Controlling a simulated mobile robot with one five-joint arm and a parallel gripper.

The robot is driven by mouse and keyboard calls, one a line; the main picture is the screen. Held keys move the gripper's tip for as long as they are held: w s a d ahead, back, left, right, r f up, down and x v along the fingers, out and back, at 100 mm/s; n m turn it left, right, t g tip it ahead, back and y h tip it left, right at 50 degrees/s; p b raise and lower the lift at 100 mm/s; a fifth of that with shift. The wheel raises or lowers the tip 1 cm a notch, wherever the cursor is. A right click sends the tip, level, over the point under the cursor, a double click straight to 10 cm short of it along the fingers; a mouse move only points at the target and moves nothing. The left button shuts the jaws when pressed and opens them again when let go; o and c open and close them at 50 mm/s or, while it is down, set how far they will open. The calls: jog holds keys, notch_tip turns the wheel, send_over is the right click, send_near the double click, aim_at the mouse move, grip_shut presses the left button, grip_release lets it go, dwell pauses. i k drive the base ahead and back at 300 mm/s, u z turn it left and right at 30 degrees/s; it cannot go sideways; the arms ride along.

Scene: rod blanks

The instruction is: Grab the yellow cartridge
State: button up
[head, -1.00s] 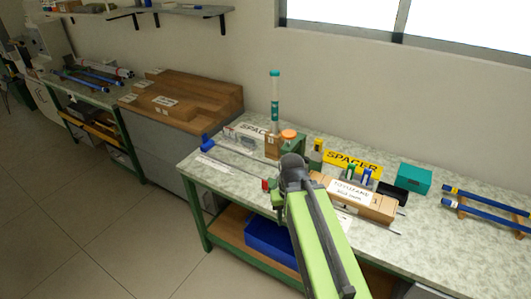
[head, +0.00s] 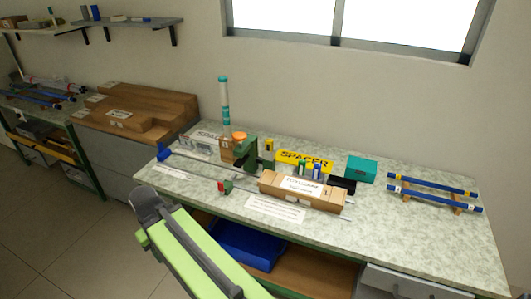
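A small yellow cartridge (head: 268,149) stands upright on the workbench, just right of a dark green fixture (head: 246,152) and left of the yellow SPACER sign (head: 305,162). A green cartridge (head: 303,168) and a blue cartridge (head: 317,171) stand behind the long cardboard box. My light green arm rises from the bottom edge to a dark joint at the lower left, in front of the bench. My gripper fingers do not show, so I cannot see whether they hold anything. The arm end is well apart from the yellow cartridge.
A cardboard box (head: 325,194) with a label lies in front of the cartridges, beside a thin rod. A red-and-green piece (head: 225,186) lies left of it. A tall clear tube (head: 225,110) stands at the back. A teal box (head: 360,168) and blue rods (head: 430,199) are right.

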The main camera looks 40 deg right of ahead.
aim_at(269, 142)
jog(key=z, duration=0.05)
jog(key=i, duration=1)
